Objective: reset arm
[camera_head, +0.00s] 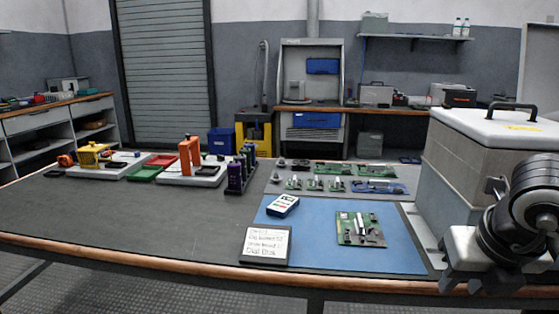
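My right gripper (482,284) is at the lower right, in front of the grey case with the white lid (490,132). Its fingers are small and dark against the table edge, so I cannot tell how far apart they are. I see nothing held in it. My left gripper is out of view. A green circuit board (360,229) with several capacitors lies on the blue mat (297,240), left of my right gripper and apart from it.
Several boards lie on the grey mat (268,186) behind. A purple rack (236,178) and an orange block (190,155) stand mid-table. The table's left front (110,220) is clear.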

